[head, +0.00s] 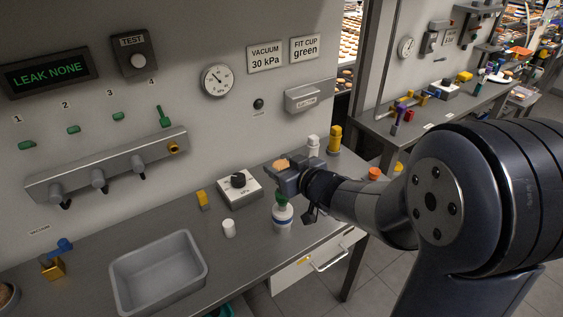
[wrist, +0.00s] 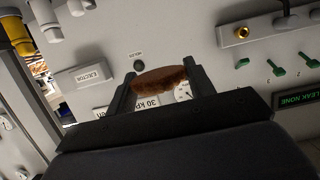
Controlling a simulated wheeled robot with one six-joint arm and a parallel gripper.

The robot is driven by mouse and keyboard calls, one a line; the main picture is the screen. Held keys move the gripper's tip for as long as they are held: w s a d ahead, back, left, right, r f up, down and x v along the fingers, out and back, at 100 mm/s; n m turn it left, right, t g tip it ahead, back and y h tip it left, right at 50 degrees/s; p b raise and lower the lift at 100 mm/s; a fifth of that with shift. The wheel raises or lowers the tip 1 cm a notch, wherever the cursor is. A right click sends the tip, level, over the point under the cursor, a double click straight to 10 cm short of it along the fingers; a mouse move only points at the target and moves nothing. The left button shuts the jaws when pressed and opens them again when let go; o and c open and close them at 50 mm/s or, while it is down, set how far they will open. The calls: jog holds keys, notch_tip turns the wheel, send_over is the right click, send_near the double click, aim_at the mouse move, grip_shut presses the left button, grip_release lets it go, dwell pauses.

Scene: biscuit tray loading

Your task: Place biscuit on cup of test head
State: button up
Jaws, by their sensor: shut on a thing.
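My gripper (head: 286,168) is shut on a brown biscuit (head: 280,164). In the wrist view the biscuit (wrist: 160,79) sits edge-on between the two dark fingers. The test head is not in the wrist view.
A white box with a black knob (head: 239,187) stands left of the test head. White (head: 313,145) and yellow (head: 335,138) bottle-like pieces stand behind my gripper. The wall display (head: 48,73) reads LEAK NONE.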

jog(key=shift+f+b, duration=3.45)
jog(key=shift+b, duration=0.05)
jog(key=shift+f+b, duration=0.5)
jog(key=shift+f, duration=0.15)
jog(key=o, duration=0.8)
jog(key=shift+c, duration=0.2)
jog(key=shift+s, duration=0.1)
jog(key=p+v, duration=0.1)
jog(key=v, duration=0.9)
jog(key=shift+s+d+r+p, duration=0.2)
jog(key=shift+d+p, duration=0.05)
jog(key=shift+p, duration=0.15)
